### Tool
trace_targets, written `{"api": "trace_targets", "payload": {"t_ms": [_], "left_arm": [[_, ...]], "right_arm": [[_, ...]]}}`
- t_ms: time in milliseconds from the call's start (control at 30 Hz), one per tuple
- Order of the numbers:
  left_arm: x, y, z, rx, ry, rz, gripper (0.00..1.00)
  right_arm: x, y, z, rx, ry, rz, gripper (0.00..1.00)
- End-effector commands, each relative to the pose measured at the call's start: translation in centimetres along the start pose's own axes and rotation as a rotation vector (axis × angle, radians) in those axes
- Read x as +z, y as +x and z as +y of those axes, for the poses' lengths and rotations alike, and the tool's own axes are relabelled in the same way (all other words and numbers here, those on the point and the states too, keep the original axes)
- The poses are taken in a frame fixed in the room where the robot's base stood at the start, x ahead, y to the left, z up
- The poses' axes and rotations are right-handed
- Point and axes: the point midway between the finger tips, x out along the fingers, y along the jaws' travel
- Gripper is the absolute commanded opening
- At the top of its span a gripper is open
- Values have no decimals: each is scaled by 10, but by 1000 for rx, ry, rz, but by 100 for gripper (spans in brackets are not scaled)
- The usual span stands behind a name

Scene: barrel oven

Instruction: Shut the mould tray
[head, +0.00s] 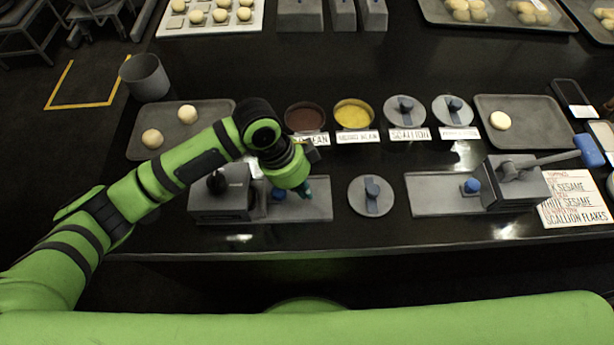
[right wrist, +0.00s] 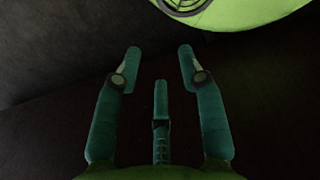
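Two grey mould presses stand on the dark counter. The left one has a block (head: 218,205) with a flat tray (head: 318,207) sticking out to its right and a small blue knob (head: 278,193). The right one has a block (head: 518,195) with a lever, a tray (head: 430,200) sticking out to its left and a blue knob (head: 472,185). My left gripper (head: 303,190) points down over the left tray, right of its knob; its wrist hides part of the tray, and finger spacing and contact are unclear. My right gripper (right wrist: 158,75) is open and empty.
A round lid (head: 371,197) lies between the presses. Filling bowls (head: 353,113), lidded pots (head: 407,112) and labels stand behind. Dough trays sit at left (head: 215,115) and right (head: 545,125). A grey cup (head: 145,77) stands at left. The counter's front strip is clear.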

Motion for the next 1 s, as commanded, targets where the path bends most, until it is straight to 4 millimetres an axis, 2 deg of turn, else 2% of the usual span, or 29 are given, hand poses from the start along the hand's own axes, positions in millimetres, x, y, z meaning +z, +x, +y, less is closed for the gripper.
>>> {"api": "trace_targets", "payload": {"t_ms": [67, 167, 500, 633, 833, 1000], "left_arm": [[9, -5, 1, 3, -1, 0, 0], [16, -7, 1, 3, 1, 1, 0], [20, -7, 1, 2, 2, 2, 0], [22, -9, 2, 3, 0, 1, 0], [47, -19, 7, 5, -3, -1, 0], [52, -18, 8, 2, 1, 0, 0]], "right_arm": [[-8, -7, 6, 7, 2, 13, 40], [-8, -9, 7, 9, 3, 13, 40], [9, -10, 2, 3, 2, -16, 40], [10, -12, -2, -3, 2, -19, 40], [6, -26, -10, -13, 2, -15, 40], [5, -24, -9, -12, 2, -12, 40]]}}
